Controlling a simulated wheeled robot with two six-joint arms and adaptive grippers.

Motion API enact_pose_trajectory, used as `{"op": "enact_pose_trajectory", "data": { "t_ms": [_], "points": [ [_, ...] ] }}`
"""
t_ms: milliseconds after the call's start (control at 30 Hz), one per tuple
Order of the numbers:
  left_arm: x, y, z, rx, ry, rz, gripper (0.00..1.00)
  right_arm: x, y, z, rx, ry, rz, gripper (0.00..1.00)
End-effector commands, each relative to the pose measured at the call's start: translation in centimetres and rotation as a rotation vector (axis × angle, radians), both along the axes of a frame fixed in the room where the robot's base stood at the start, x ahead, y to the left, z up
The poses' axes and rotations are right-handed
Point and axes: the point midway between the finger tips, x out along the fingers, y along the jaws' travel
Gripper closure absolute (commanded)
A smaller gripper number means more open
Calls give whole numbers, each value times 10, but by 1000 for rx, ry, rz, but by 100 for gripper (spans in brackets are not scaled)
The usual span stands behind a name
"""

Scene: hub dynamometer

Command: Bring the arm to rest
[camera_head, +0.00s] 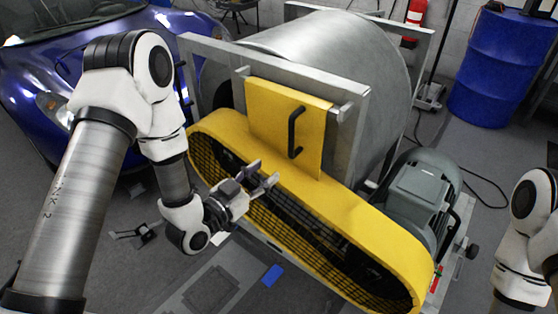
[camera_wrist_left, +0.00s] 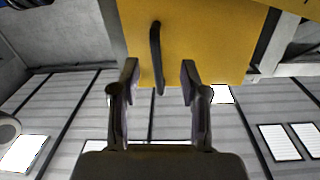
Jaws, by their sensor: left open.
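My left gripper (camera_head: 264,178) is open and empty in front of the yellow belt guard (camera_head: 352,220) in the head view. A yellow panel (camera_head: 268,118) with a black handle (camera_head: 295,132) hangs on the grey frame above and behind the gripper. In the left wrist view, the open fingers of the left gripper (camera_wrist_left: 159,75) stand on either side of the lower end of the black handle (camera_wrist_left: 155,45), in line with it but apart from it. The yellow panel (camera_wrist_left: 205,40) fills the top there. My right arm shows at the right edge of the head view; its gripper is out of view.
A large metal drum (camera_head: 335,60) sits in the frame, with a grey motor (camera_head: 415,190) at its right. A blue car (camera_head: 50,70) stands at the left, a blue barrel (camera_head: 505,65) at the back right. A blue patch (camera_head: 272,275) lies on the floor.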

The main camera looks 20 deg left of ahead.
Motion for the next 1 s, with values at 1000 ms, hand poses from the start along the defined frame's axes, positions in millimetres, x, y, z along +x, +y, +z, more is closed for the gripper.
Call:
{"op": "enact_pose_trajectory", "data": {
  "t_ms": [1000],
  "points": [
    [-292, 43, -217, 171, 1588, 425, 55, 0, 0, 60, 0, 0, 0, 60]
  ]
}}
